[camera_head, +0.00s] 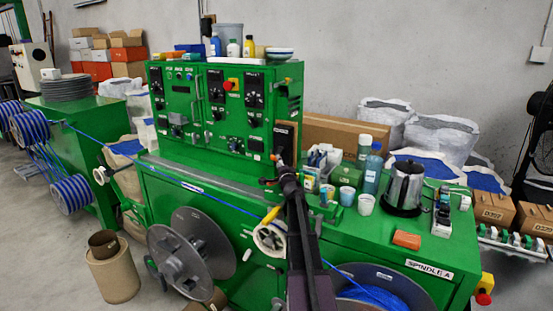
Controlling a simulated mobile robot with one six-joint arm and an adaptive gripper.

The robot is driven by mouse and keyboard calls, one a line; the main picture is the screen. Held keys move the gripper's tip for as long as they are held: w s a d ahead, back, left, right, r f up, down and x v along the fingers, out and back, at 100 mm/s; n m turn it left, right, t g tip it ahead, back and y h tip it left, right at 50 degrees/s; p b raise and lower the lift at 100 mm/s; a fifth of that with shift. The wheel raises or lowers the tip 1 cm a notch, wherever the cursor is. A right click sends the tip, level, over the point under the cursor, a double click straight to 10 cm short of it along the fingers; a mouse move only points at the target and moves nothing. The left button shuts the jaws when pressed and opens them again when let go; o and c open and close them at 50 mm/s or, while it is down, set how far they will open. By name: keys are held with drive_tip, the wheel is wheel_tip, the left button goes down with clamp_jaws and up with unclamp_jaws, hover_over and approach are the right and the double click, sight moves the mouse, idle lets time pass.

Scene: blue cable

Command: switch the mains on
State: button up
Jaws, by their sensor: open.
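The green control cabinet (200,139) stands on the long green machine, its front panel full of knobs, dials and small lamps. A red knob on a yellow plate (232,85) sits at the panel's upper right. Dark rotary controls (254,90) are beside it, and another dark column of controls (215,88) is to its left. I cannot read which control is marked as the mains. My gripper (279,165) is small and dark in this view, in front of the cabinet's lower right corner. It is open, with nothing visible in it. My arm hides part of the machine behind it.
The right worktop holds cups (365,204), a blue bottle (372,174), a kettle (404,188) and an orange block (407,239). Grey reels (179,262) and blue cable (228,205) run along the machine's front. A red-and-yellow button box (485,289) is at lower right.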

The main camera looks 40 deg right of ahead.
drive_tip(key=shift+x, duration=1.9)
